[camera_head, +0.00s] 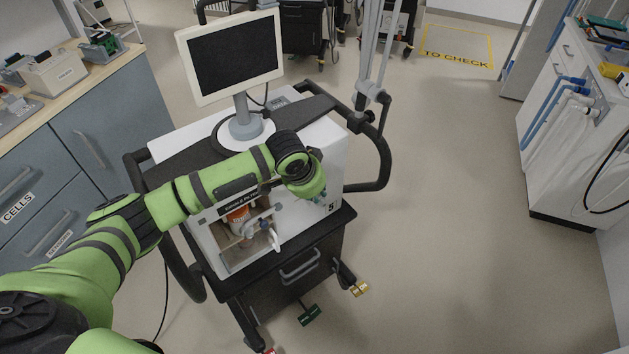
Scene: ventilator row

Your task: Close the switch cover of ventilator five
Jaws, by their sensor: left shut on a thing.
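Ventilator five is a white box (339,138) on a black wheeled cart, marked with a "5" at the right of its front. My left arm reaches across it from the left. My left gripper (322,199) is at the right part of the front, just above the "5", mostly hidden below its green wrist. It is shut on what looks like the small switch cover, which is largely hidden, so its angle cannot be told. My right gripper is out of view.
The front has an open recess with an orange-and-white canister (238,219) and a white lever (273,239). A monitor (236,55) stands on top, and black rails flank the cart. Cabinets (110,130) stand left, a white unit (560,150) right. Floor right of the cart is clear.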

